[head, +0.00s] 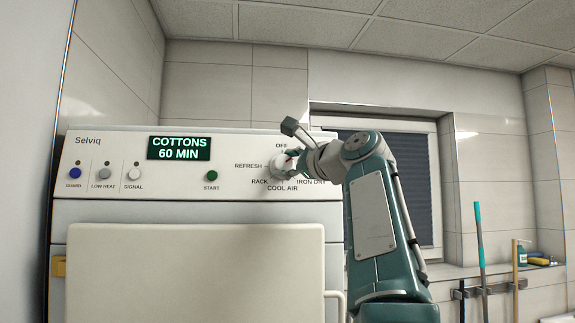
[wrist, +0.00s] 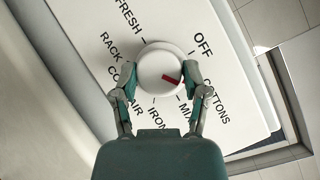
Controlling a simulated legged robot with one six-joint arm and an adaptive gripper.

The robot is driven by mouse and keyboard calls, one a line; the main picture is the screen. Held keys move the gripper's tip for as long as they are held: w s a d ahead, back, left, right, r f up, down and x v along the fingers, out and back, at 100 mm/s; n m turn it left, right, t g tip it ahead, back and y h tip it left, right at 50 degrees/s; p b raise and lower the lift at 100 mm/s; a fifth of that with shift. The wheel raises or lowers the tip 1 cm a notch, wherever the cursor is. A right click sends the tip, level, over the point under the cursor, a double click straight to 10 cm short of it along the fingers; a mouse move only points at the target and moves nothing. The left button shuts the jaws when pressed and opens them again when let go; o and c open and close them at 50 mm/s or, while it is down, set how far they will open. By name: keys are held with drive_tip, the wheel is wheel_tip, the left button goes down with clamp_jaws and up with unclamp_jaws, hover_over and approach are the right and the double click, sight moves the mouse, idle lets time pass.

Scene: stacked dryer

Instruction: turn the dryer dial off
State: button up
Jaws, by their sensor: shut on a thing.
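The dryer's white round dial (head: 279,166) is on the control panel, right of the display. It also shows in the wrist view (wrist: 153,60), face on. Its red pointer mark (wrist: 172,78) is toward the COTTONS label (wrist: 216,101), below the OFF label (wrist: 203,45) in that view. My gripper (head: 288,160) is shut on the dial, with one finger on each side of its rim, as the wrist view shows (wrist: 160,72). In the head view my gripper hides part of the dial and the labels on its right. The display (head: 179,148) reads COTTONS 60 MIN.
A green START button (head: 212,175) and several small buttons lie left of the dial. Below is the pale dryer door (head: 195,275). A dark window (head: 408,190) is behind my arm. Long-handled tools (head: 479,250) stand at the far right.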

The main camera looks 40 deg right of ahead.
drive_tip(key=shift+w+f, duration=0.1)
drive_tip(key=shift+f, duration=0.05)
idle(0.5)
drive_tip(key=o, duration=1.2)
drive_tip(key=shift+c, duration=0.2)
drive_tip(key=shift+s, duration=0.45)
drive_tip(key=s, duration=1.1)
drive_tip(key=shift+f, duration=0.2)
